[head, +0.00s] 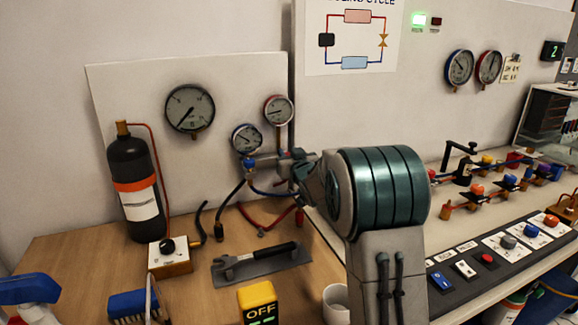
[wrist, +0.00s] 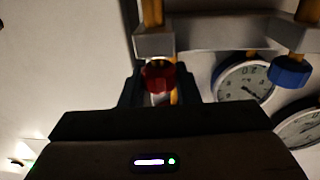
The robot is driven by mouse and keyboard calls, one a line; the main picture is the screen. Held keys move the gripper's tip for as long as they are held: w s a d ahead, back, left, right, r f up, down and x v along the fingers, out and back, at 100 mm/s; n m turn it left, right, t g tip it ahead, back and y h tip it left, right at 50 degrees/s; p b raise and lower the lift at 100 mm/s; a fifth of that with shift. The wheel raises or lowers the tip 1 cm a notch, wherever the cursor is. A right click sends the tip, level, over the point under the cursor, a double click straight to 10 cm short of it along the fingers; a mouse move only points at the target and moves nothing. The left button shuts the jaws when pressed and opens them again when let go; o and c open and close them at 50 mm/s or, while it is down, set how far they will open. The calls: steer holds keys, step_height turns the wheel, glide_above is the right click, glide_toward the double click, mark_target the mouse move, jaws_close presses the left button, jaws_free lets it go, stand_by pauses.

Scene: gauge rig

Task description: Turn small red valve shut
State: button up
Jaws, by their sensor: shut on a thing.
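The small red valve (wrist: 158,74) shows in the wrist view between the two dark fingers of my gripper (wrist: 160,84). My gripper is shut on its red knob, below a grey metal block (wrist: 155,42). In the head view my gripper (head: 294,163) is at the right end of the gauge manifold, under the red-rimmed gauge (head: 278,110). The red valve is hidden there behind my gripper and arm. How far the knob is turned cannot be told.
A blue knob (wrist: 290,72) sits to the right in the wrist view, near two gauge faces. Red, blue and black hoses hang below the manifold. A black bottle (head: 133,185) stands left. A wrench (head: 258,258) lies on a grey mat in front.

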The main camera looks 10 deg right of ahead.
steer(key=shift+r+m+h+b, duration=0.15)
steer(key=shift+m+h+b, duration=0.55)
steer(key=shift+h+b, duration=0.6)
steer(key=o, duration=0.9)
steer(key=shift+o, duration=0.2)
steer(key=shift+s, duration=0.1)
steer(key=s+b, duration=0.1)
steer(key=s, duration=1.2)
steer(key=shift+s+d, duration=0.2)
steer(key=shift+s, duration=0.1)
